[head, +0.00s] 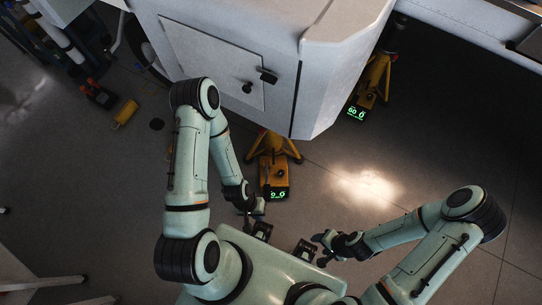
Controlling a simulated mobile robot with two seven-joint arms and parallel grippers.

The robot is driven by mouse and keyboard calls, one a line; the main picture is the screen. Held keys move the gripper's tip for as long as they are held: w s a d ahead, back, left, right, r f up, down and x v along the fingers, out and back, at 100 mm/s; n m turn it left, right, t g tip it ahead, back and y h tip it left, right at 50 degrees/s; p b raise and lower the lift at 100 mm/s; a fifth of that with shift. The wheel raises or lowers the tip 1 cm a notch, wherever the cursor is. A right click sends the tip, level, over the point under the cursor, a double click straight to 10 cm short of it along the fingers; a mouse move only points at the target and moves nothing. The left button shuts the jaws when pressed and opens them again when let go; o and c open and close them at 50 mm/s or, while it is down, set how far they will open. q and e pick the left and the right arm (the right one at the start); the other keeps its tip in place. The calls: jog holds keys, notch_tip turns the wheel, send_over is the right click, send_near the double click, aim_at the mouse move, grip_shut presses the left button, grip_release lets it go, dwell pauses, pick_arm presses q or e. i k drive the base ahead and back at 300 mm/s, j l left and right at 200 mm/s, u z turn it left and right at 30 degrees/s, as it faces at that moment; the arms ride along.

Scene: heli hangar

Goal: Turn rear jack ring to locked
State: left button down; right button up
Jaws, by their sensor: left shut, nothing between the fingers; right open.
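Two yellow jacks stand on the floor by the white fuselage. The nearer jack (268,150) is at centre, partly under the fuselage edge, with a green lit display (277,194) on its base. The farther jack (374,82) is at upper right, with a green display (356,113). I cannot tell which is the rear one, and no ring or its setting can be made out. My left gripper (258,207) is shut and empty, close to the front left of the nearer jack's base. My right gripper (318,240) is open and empty, lower right of that jack, apart from it.
The white fuselage (225,55) with a hatch and dark knobs overhangs the nearer jack. A yellow object (125,113) and a dark red-and-black object (98,94) lie on the floor at left. A pale table edge (40,284) is at lower left. Floor at right is clear.

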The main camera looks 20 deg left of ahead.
aim_at(263, 131)
jog(key=j+u, duration=0.25)
jog(key=u, duration=0.25)
jog(key=j+u, duration=0.3)
jog(key=u, duration=0.2)
jog(key=j+u, duration=0.3)
jog(key=u, duration=0.15)
